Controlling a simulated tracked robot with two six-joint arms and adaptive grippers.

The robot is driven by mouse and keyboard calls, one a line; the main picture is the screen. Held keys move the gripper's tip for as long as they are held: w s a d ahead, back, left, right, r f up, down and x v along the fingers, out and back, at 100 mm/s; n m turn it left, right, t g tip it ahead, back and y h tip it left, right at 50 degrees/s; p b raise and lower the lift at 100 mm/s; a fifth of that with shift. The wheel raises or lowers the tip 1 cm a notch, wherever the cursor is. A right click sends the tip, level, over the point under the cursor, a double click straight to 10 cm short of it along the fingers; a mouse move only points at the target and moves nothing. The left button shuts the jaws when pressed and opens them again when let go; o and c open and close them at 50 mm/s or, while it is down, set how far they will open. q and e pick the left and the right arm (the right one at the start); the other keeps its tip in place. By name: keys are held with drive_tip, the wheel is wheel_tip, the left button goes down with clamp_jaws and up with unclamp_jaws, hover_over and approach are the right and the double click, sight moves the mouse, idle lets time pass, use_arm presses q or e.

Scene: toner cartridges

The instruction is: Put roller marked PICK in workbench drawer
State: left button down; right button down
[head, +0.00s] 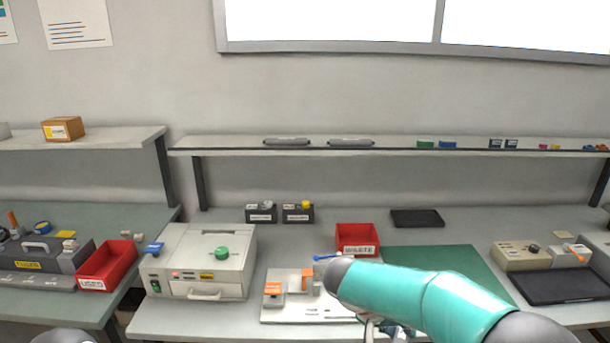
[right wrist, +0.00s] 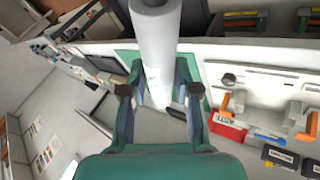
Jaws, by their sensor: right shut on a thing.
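My right gripper (right wrist: 160,92) is shut on a pale grey-white roller (right wrist: 156,45), which passes between its two fingers in the right wrist view. No PICK mark can be read on the roller's visible side. In the head view my right gripper (head: 388,329) is low at the bottom edge, mostly hidden by my teal arm, at the front of the workbench (head: 225,323). The roller cannot be made out there. I cannot identify the workbench drawer in either view. My left gripper is not in view.
A white fixture plate (head: 290,313) with orange clamps lies left of my right arm. A red WASTE bin (head: 357,240) and a green mat (head: 450,266) are behind the arm. A beige machine (head: 205,262) stands left. A black tray (head: 560,286) lies right.

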drive_tip(key=shift+s+d+r+m, duration=0.1)
drive_tip(key=shift+s+d+m, duration=0.05)
drive_tip(key=shift+d+m, duration=0.25)
drive_tip(key=shift+s+d+f+g, duration=0.1)
drive_tip(key=shift+s+f+g, duration=0.15)
drive_tip(key=shift+g, duration=0.05)
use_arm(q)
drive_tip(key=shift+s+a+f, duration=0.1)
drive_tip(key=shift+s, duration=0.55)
use_arm(e)
drive_tip(key=s+f+n+t, duration=0.2)
drive_tip(key=s+f, duration=0.3)
drive_tip(key=f, duration=0.6)
drive_tip(key=shift+a+f+n+y, duration=0.3)
drive_tip(key=shift+a+f+n, duration=0.1)
drive_tip(key=shift+n, duration=0.3)
drive_tip(key=shift+s, duration=0.1)
